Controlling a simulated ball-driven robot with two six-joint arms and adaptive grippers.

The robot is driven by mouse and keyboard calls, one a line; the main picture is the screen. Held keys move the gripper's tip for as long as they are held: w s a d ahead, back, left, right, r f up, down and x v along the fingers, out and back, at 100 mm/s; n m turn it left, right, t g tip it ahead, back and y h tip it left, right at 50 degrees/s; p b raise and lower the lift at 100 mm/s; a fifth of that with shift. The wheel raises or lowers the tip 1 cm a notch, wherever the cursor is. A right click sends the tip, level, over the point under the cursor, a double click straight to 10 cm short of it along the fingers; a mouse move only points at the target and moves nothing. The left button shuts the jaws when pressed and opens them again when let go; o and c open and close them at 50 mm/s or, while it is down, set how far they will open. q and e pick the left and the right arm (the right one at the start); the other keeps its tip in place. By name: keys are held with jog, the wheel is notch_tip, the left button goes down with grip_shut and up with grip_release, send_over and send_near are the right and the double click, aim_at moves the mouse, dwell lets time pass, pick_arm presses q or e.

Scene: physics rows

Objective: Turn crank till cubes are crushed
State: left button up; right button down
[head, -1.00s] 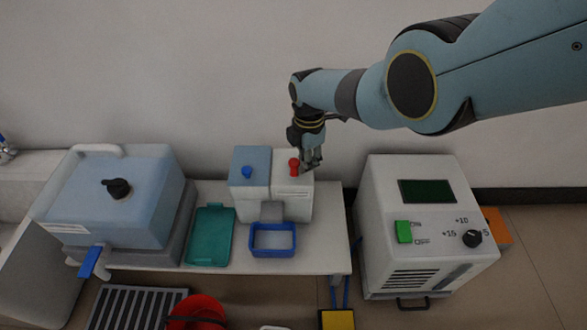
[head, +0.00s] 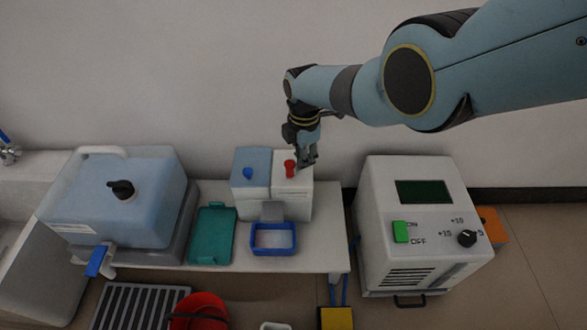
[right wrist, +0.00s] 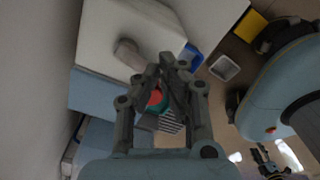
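A small machine with a blue-grey half (head: 250,190) and a white half (head: 291,197) stands on the white bench. A blue knob (head: 248,173) is on the blue half and a red handle (head: 290,168) on the white half. No separate crank arm can be made out. A grey chute (head: 272,211) is at its front, above a blue tray (head: 274,250). No cubes are visible. My right gripper (head: 306,163) points down close beside the red handle; contact is unclear. Its fingers (right wrist: 173,68) converge in the right wrist view.
A teal tray (head: 212,237) lies left of the machine. A large blue container (head: 120,203) with a black knob stands further left. A white box with a screen (head: 424,195) stands right of the bench. A red bucket (head: 200,312) is on the floor.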

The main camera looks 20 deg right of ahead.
pick_arm(q)
jog(key=r+p, duration=0.1)
jog(key=s+d+r+p, duration=0.1)
jog(key=s+r+p, duration=0.1)
jog(key=p, duration=0.1)
jog(key=shift+d, duration=0.3)
pick_arm(e)
notch_tip(320, 180, up, 6)
jog(key=shift+f, duration=0.2)
jog(key=shift+s+f, duration=0.1)
